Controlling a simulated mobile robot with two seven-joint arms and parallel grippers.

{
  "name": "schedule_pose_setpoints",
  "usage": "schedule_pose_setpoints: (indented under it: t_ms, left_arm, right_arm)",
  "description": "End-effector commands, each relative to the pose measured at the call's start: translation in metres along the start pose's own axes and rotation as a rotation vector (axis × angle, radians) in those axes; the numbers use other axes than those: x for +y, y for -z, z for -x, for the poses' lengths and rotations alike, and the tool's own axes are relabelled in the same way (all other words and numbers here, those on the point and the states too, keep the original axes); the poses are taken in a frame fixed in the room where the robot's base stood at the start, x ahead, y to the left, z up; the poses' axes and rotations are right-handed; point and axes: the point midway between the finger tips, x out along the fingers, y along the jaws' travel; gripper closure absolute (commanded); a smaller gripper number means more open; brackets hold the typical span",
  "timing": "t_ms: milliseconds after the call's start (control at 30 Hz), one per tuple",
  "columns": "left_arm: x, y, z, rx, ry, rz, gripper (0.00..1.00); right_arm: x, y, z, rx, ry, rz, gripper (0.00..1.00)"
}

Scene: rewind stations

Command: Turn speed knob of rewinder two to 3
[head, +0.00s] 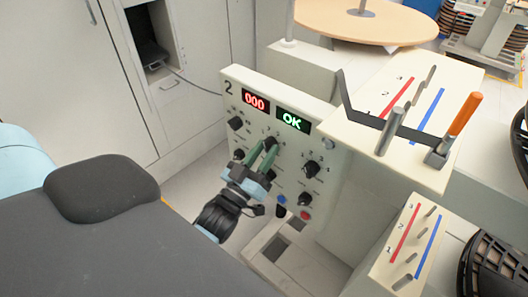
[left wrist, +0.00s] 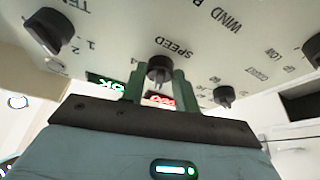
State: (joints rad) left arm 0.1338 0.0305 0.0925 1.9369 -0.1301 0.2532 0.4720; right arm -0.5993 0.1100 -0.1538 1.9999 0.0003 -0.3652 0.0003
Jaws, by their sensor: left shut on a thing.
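Rewinder two's panel (head: 236,105) is a cream upright face marked 2, with a red display (head: 255,100) reading 000 and a green display (head: 292,121) reading OK. The dark speed knob (head: 271,142) sits below the displays. My left gripper (head: 264,154) reaches it from below with green fingers, which also show in the left wrist view (left wrist: 158,88). They are shut on the speed knob (left wrist: 160,70), one on each side, beside the upside-down word SPEED. The knob's setting cannot be read. My right gripper is not in view.
Other dark knobs, such as the right one (head: 312,168), and a red button (head: 305,215) are close around the gripper. To the right, an orange-handled lever (head: 464,115) stands on a slotted plate. A round tan disc (head: 365,20) is behind. Grey cabinets (head: 75,80) stand left.

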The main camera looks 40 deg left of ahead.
Motion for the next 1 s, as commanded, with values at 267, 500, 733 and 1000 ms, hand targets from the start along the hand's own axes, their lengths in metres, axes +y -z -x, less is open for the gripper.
schedule_pose_setpoints:
  t_ms: [267,500,733,1000]
  left_arm:
    - [-0.002,0.001,0.000,-0.001,-0.083,-0.193,0.93]
    - [-0.004,0.001,-0.001,-0.001,-0.160,-0.381,0.93]
    - [-0.006,0.002,-0.001,-0.002,-0.220,-0.526,0.93]
    - [-0.007,0.002,-0.001,-0.002,-0.260,-0.625,0.93]
  right_arm:
    - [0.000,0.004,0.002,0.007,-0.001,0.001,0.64]
    - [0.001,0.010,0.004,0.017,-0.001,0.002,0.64]
    - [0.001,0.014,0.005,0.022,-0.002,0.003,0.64]
    - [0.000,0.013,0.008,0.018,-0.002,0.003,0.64]
